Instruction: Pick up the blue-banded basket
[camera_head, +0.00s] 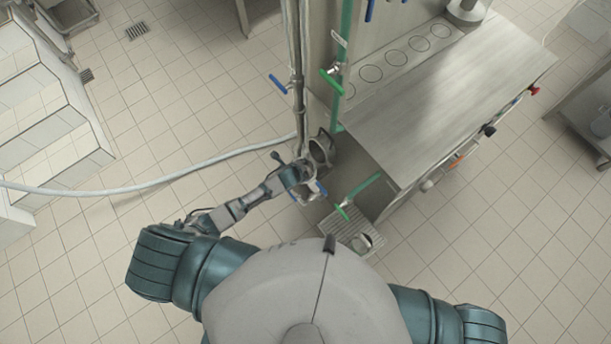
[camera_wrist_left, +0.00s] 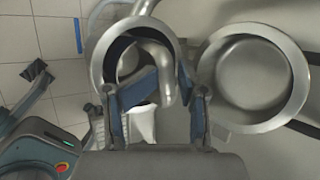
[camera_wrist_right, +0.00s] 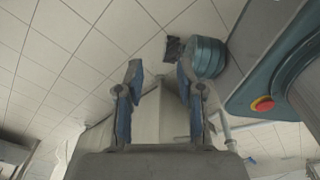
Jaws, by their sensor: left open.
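In the left wrist view a round metal ring with a dark blue inner band (camera_wrist_left: 97,62) is above my left gripper; it looks like the blue-banded basket. A curved metal pipe shows through it. A wider plain metal bowl (camera_wrist_left: 300,80) is beside it on the right. My left gripper (camera_wrist_left: 160,82) is open, its blue-padded fingers just below the ring and partly in front of it; I cannot tell whether they touch it. In the head view my left gripper (camera_head: 307,190) is beside a grey round vessel (camera_head: 321,150). My right gripper (camera_wrist_right: 160,72) is open and empty.
A steel counter (camera_head: 440,100) stands to the right, with vertical pipes (camera_head: 299,70) near the left gripper. A pale hose (camera_head: 150,190) crosses the tiled floor.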

